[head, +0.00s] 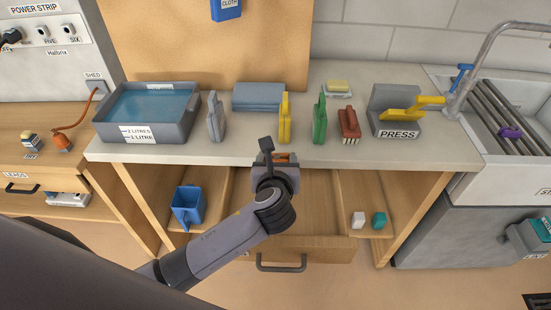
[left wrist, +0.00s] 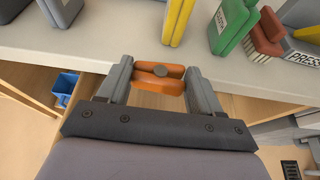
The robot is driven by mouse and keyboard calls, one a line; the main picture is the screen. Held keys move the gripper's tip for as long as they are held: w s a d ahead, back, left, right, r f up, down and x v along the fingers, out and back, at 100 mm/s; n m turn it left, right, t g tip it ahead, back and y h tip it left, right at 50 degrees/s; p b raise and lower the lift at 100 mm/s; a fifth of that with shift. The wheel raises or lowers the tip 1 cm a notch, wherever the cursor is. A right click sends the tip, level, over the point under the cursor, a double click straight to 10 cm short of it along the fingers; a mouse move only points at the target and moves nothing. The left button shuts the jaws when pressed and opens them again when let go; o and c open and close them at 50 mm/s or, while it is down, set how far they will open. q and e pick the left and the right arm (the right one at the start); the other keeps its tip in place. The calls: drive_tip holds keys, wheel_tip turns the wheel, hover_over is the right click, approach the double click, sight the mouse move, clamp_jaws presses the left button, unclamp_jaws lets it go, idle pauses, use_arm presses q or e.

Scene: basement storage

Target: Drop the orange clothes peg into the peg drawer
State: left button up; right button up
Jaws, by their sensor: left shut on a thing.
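The orange clothes peg shows in the left wrist view (left wrist: 150,83), lying crosswise between the two fingers of my left gripper (left wrist: 160,75), which is shut on it. In the head view the left gripper (head: 277,160) is at the counter's front edge, and only a little of the orange peg (head: 283,156) shows there. The wooden drawer (head: 322,247) with a dark handle is pulled out below the counter. The gripper and forearm cover part of its left side; the bare floor of it shows to the right. My right gripper is not in view.
The counter (head: 240,155) overhangs the drawer's back. On it stand a grey tub of water (head: 187,131), upright grey, yellow and green items, a red brush (head: 348,121) and a press (head: 399,124). A blue container (head: 187,205) stands on the shelf left of the drawer.

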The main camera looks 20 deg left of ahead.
use_arm(q)
wheel_tip(320, 180, down, 6)
drive_tip(key=b, duration=0.4)
drive_tip(key=shift+r, duration=0.1)
drive_tip(key=o, duration=1.1)
drive_tip(key=v, duration=0.7)
drive_tip(key=shift+s, duration=0.1)
